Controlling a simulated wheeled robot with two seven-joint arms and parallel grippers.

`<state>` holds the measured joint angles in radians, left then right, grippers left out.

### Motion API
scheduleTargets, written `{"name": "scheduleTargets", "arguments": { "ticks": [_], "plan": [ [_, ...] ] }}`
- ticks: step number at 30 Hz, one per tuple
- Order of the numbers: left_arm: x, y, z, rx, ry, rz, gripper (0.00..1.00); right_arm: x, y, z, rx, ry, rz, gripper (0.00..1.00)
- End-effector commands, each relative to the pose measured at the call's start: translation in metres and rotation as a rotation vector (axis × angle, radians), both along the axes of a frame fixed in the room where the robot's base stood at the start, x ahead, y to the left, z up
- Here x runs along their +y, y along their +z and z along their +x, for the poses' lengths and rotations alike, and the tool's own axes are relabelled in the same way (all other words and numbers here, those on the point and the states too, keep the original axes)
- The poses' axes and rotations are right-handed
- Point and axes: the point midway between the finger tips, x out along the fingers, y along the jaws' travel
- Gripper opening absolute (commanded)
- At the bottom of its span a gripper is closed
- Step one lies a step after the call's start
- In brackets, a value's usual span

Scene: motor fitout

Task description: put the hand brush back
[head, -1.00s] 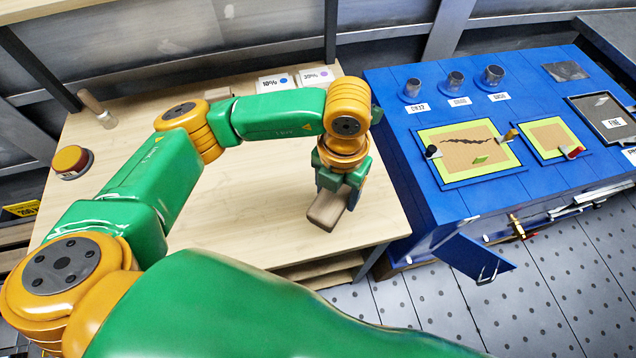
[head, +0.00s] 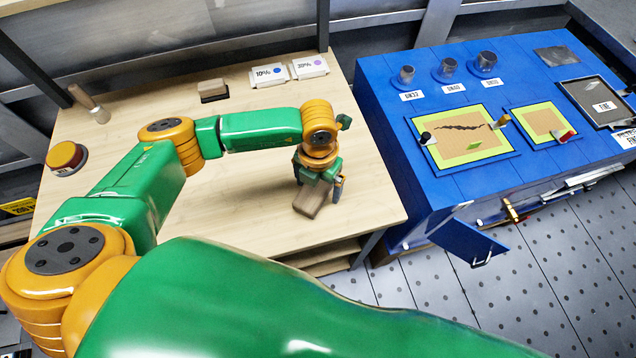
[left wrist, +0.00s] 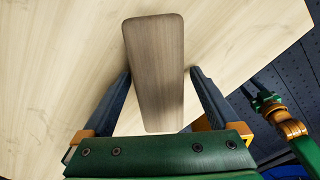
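A tapered wooden piece with a rounded end, which looks like the hand brush (head: 311,198), is between the fingers of my left gripper (head: 322,184), above the pale bench near its front right corner.
The wooden bench (head: 240,215) is mostly clear. A blue cabinet (head: 400,150) with an open flap (head: 468,241) stands right.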

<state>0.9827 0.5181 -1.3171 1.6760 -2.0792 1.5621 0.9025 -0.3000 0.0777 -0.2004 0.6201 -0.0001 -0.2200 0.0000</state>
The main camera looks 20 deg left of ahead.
Motion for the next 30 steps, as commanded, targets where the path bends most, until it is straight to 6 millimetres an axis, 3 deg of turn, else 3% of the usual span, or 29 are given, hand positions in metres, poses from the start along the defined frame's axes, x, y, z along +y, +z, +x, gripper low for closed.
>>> {"name": "scheduleTargets", "arguments": {
  "ticks": [9, 21, 25, 30],
  "plan": [
    [-0.001, 0.011, 0.001, -0.003, 0.0, -0.002, 0.95, -0.002, 0.003, 0.0, 0.0, 0.002, -0.003, 0.5],
    [0.0, 0.11, 0.001, -0.003, 0.001, -0.001, 0.95, -0.002, -0.007, 0.0, 0.0, 0.001, -0.004, 0.5],
    [0.0, 0.122, 0.0, -0.001, -0.001, 0.0, 0.95, -0.002, -0.008, 0.0, 0.0, 0.001, -0.004, 0.5],
    [0.0, 0.124, -0.001, 0.0, 0.0, 0.0, 0.95, -0.002, -0.007, 0.0, 0.0, 0.001, -0.004, 0.5]
  ]
}}
